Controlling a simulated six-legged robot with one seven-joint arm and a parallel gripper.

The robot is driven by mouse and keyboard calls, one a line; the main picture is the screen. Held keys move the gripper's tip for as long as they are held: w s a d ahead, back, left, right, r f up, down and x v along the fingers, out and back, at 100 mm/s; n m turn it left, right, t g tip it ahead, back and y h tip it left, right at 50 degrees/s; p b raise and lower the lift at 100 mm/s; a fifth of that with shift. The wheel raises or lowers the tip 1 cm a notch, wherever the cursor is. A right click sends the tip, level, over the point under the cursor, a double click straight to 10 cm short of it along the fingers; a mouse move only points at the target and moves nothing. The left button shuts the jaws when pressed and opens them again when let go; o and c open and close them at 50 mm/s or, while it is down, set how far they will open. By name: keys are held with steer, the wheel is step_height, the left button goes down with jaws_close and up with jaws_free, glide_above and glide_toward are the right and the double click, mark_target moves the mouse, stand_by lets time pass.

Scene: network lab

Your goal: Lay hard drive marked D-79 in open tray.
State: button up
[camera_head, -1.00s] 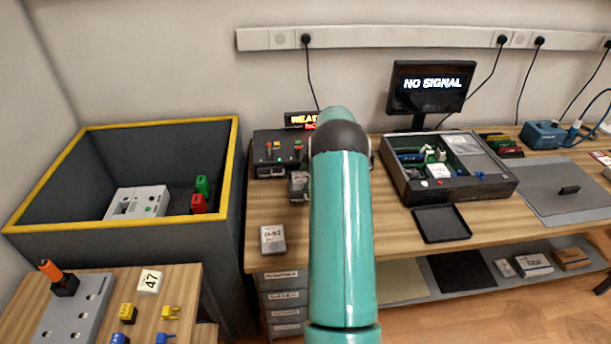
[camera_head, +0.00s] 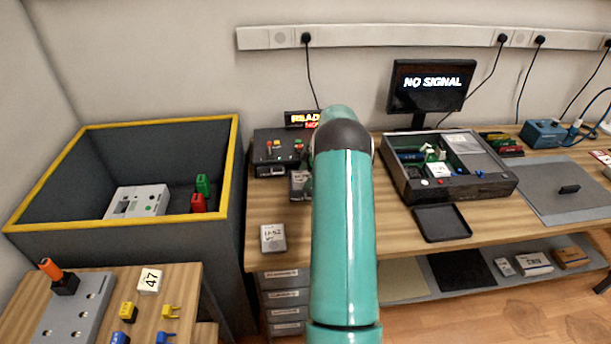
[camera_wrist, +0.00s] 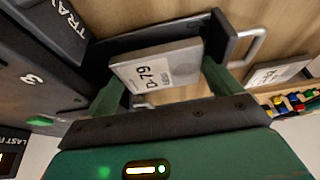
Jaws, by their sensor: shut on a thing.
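The hard drive marked D-79 (camera_wrist: 157,70) is a flat grey block with a white label. In the wrist view it sits between the two green fingers of my gripper (camera_wrist: 160,80), which is shut on it. The open tray (camera_wrist: 226,32) is dark, with a grey handle, and juts from the black device (camera_wrist: 35,85). The drive overlaps the tray; I cannot tell whether it touches the tray floor. In the head view the device (camera_head: 278,147) stands on the bench, and my arm hides my gripper and most of the tray area.
Another labelled drive (camera_head: 272,238) lies near the bench's front left edge and shows in the wrist view (camera_wrist: 276,72). An open chassis (camera_head: 450,165) and a small black tray (camera_head: 442,223) are on the right. A deep yellow-rimmed bin (camera_head: 238,150) stands left.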

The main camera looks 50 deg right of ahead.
stand_by(0.8)
steer(key=o, duration=0.9)
steer(key=shift+f, duration=0.1)
steer(key=shift+r, duration=4.05)
